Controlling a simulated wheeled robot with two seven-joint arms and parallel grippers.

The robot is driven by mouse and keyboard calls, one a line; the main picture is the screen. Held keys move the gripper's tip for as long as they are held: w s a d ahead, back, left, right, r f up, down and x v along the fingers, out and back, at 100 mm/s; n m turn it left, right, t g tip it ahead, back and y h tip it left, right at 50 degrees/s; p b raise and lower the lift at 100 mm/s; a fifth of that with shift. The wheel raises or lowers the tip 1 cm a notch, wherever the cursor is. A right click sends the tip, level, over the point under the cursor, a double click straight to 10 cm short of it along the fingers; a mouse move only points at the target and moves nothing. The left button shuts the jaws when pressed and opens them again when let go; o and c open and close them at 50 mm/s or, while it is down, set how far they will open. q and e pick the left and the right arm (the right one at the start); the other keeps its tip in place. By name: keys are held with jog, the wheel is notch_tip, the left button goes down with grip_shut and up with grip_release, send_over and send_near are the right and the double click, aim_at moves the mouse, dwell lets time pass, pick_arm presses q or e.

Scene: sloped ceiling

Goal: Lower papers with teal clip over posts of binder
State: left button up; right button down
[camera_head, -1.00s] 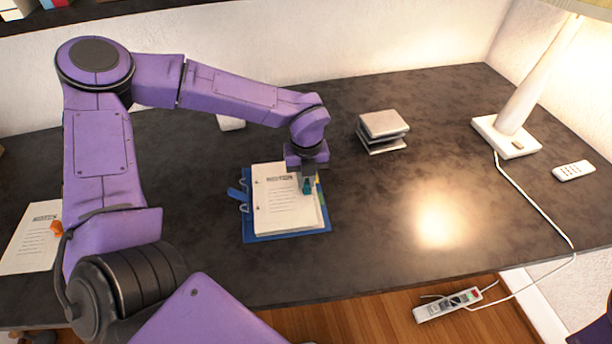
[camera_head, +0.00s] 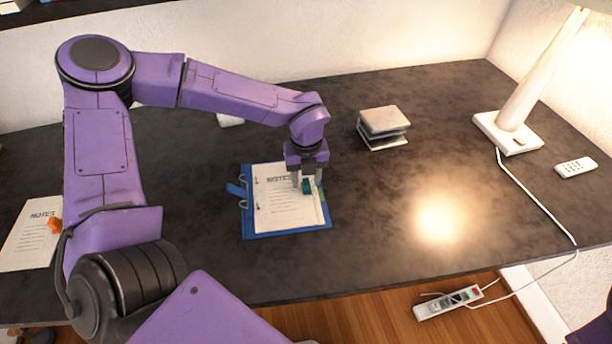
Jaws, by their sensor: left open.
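The papers (camera_head: 280,215), titled NOTES, lie on the open blue binder (camera_head: 262,236), with blue showing along their left and lower edges. The teal clip (camera_head: 307,187) is on the papers' upper right part. The binder's metal posts (camera_head: 243,205) show at the papers' left edge. I cannot tell whether they pass through the holes. My left gripper (camera_head: 308,186) points down at the clip, open, with one finger on each side of it. My right gripper is out of view.
Another NOTES sheet with an orange clip (camera_head: 55,225) lies at the left. A lamp (camera_head: 507,133) and a remote (camera_head: 576,166) are at the far right. The desk right of the binder is clear.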

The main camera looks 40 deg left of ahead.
pick_arm(q)
notch_tip(320, 180, up, 10)
jog(key=shift+r+b, duration=0.2)
jog(key=shift+b, duration=0.15)
dwell(0.4)
